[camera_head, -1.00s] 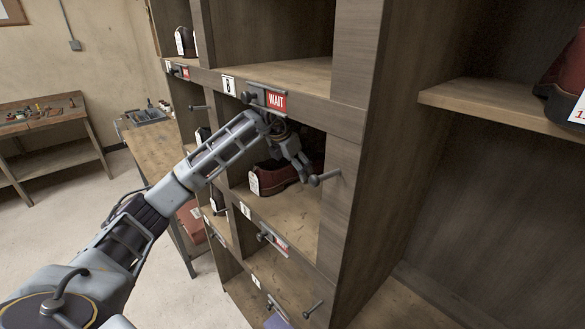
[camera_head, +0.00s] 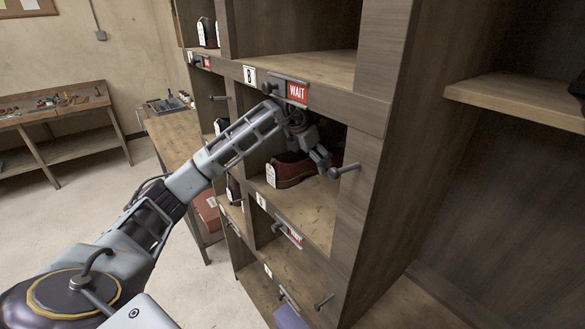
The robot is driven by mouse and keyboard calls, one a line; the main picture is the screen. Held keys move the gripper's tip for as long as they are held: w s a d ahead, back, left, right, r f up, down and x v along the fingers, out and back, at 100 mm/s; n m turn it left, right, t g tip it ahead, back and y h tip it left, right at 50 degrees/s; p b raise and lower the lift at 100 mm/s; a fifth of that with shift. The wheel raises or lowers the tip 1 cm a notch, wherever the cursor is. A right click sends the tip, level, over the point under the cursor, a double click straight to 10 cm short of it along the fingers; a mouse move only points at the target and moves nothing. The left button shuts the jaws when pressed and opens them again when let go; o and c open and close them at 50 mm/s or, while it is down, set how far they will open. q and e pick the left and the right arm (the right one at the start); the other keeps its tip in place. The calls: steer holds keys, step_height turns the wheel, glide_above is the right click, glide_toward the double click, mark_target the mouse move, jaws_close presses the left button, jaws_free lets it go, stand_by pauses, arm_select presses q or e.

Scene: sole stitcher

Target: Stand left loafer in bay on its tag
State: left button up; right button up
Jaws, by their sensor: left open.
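A dark red loafer (camera_head: 293,168) lies in the middle cubby of the rack, below the upper red WAIT sign. A white tag (camera_head: 271,176) hangs at its left end. My left gripper (camera_head: 322,160) is at the mouth of that cubby, open, with its fingers beside and in front of the shoe's right part. I cannot tell whether they touch it. The gripper and wrist hide part of the shoe. My right gripper is out of view.
The rack has several bays with number plates (camera_head: 249,75), WAIT signs (camera_head: 297,92) and protruding pegs (camera_head: 349,168). Other tagged shoes (camera_head: 208,32) stand in the left bays. A workbench (camera_head: 180,135) stands behind left. The upper bay's shelf (camera_head: 300,66) is bare.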

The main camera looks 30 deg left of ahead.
mark_target(280, 172)
arm_select(q)
steer(key=shift+s+a+r, duration=0.1)
steer(key=shift+s+r, duration=0.05)
steer(key=shift+r, duration=0.25)
steer(key=shift+s+a+b, duration=0.25)
steer(key=shift+s+b, duration=0.15)
steer(key=shift+s, duration=0.55)
steer(key=shift+s+a+b, duration=0.25)
steer(key=shift+s+b, duration=0.05)
steer(key=shift+s, duration=0.8)
steer(key=shift+s+a+b, duration=0.25)
steer(key=shift+s, duration=0.65)
steer(key=shift+s+a+b, duration=0.2)
steer(key=shift+s+a, duration=0.05)
steer(key=shift+s, duration=0.6)
steer(key=shift+s+a+b, duration=0.15)
steer(key=shift+s+b, duration=0.05)
steer(key=shift+s, duration=0.4)
steer(key=shift+s+a+b, duration=0.15)
steer(key=shift+s, duration=0.4)
steer(key=shift+s+a, duration=0.1)
steer(key=shift+s, duration=0.75)
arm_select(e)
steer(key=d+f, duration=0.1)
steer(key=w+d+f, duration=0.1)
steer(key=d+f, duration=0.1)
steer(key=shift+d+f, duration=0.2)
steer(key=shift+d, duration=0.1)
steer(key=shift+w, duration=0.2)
